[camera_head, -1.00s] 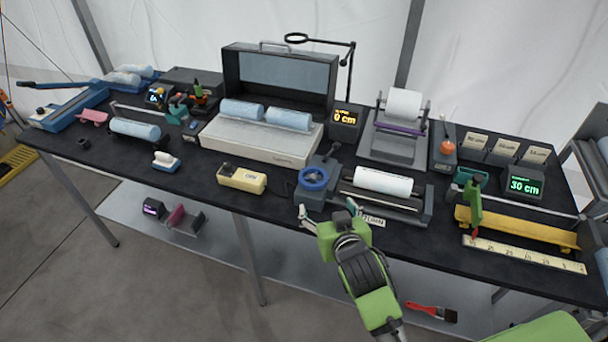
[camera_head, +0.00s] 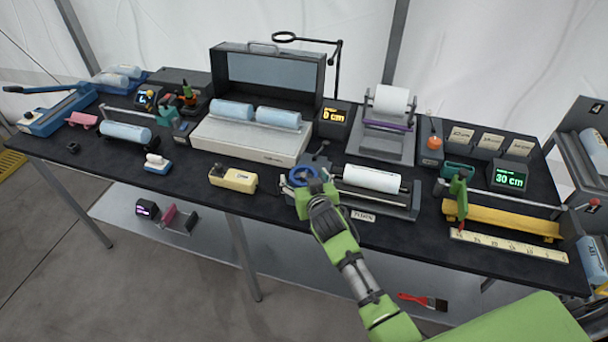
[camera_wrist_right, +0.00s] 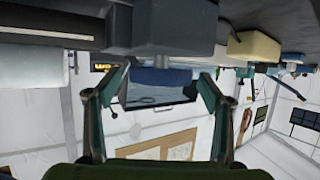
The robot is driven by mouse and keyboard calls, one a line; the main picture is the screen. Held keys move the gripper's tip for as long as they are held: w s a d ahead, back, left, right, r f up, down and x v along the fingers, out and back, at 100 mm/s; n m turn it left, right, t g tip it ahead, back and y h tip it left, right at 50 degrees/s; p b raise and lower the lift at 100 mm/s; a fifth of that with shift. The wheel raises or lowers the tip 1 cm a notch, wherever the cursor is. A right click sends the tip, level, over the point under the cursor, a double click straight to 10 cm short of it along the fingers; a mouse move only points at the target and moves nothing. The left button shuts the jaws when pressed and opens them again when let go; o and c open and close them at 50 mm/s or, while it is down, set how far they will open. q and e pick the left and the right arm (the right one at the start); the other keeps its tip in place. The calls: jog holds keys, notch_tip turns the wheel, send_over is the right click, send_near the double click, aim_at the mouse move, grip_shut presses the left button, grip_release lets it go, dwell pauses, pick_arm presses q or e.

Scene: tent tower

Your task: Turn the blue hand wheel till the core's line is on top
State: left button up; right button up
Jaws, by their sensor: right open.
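The blue hand wheel (camera_head: 302,175) sits on the grey block at the left end of the roller stand (camera_head: 400,208). A white core (camera_head: 372,179) lies across the stand, to the right of the wheel. I cannot make out a line on the core. My right gripper (camera_head: 311,188) is at the wheel's near side and hides part of it. In the right wrist view the wheel (camera_wrist_right: 160,76) shows edge-on between the tips of the open fingers (camera_wrist_right: 165,82), with gaps at both sides. My left gripper is not in view.
A cream box (camera_head: 233,179) lies left of the wheel. A grey case (camera_head: 250,140) with blue rolls stands behind. A yellow rail (camera_head: 500,218) and a ruler (camera_head: 510,245) lie to the right. The table's front strip left of my arm is mostly clear.

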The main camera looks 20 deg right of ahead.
jog(key=shift+w+f, duration=0.2)
jog(key=shift+w, duration=0.3)
jog(key=c, duration=1.1)
jog(key=shift+d+r+n+y+p, duration=0.1)
jog(key=shift+r+n+y+p, duration=0.15)
jog(key=shift+p, duration=0.45)
jog(key=shift+c, duration=0.2)
jog(key=shift+f+n+y, duration=0.2)
jog(key=shift+n+y, duration=0.05)
jog(key=shift+y, duration=0.1)
